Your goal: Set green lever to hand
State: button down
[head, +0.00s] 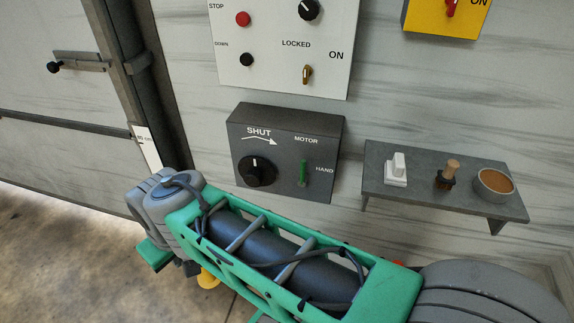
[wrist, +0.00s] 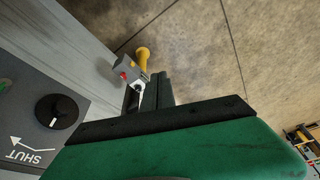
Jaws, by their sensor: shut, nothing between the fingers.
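The green lever (head: 303,174) is on the front of a dark grey box (head: 328,150) on the wall, right of a black knob (head: 257,171). It stands roughly upright, below the MOTOR label, with the HAND label to its right. In the wrist view, a green bit at the left edge (wrist: 5,85) looks like part of the lever. The black knob also shows there (wrist: 57,111). My gripper (wrist: 156,82) is shut and empty, apart from the lever and beyond the knob's side of the box. In the head view my arm hides most of it.
A white panel (head: 230,70) with buttons and a key switch is above the box. A shelf (head: 440,200) with small items is to the right. A yellow-and-grey fitting with a red button (wrist: 143,55) is near my fingers. A door is at left.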

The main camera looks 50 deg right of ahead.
aim_at(303, 170)
jog(key=w+d+r+m+g+h+p, duration=0.1)
jog(key=w+d+r+m+h+p, duration=0.2)
jog(key=d, duration=0.8)
jog(key=w+d+m+g+h+p, duration=0.15)
jog(key=w+d+m, duration=0.4)
jog(key=d, duration=0.55)
jog(key=s+d+m+g+h, duration=0.2)
jog(key=d+m+g, duration=0.1)
jog(key=d, duration=0.8)
jog(key=shift+d+m, duration=0.15)
jog(key=shift+m, duration=0.3)
jog(key=shift+h, duration=0.25)
jog(key=shift+s+d+f+p, duration=0.5)
jog(key=shift+s+d+f, duration=0.3)
jog(key=shift+d+f, duration=0.55)
jog(key=shift+s+d+f+p, duration=0.5)
jog(key=shift+s+d+f, duration=0.35)
jog(key=shift+d+f, duration=0.45)
jog(key=shift+s+d+f+p, duration=0.5)
jog(key=shift+s+d+f, duration=0.3)
jog(key=shift+d+f, duration=0.55)
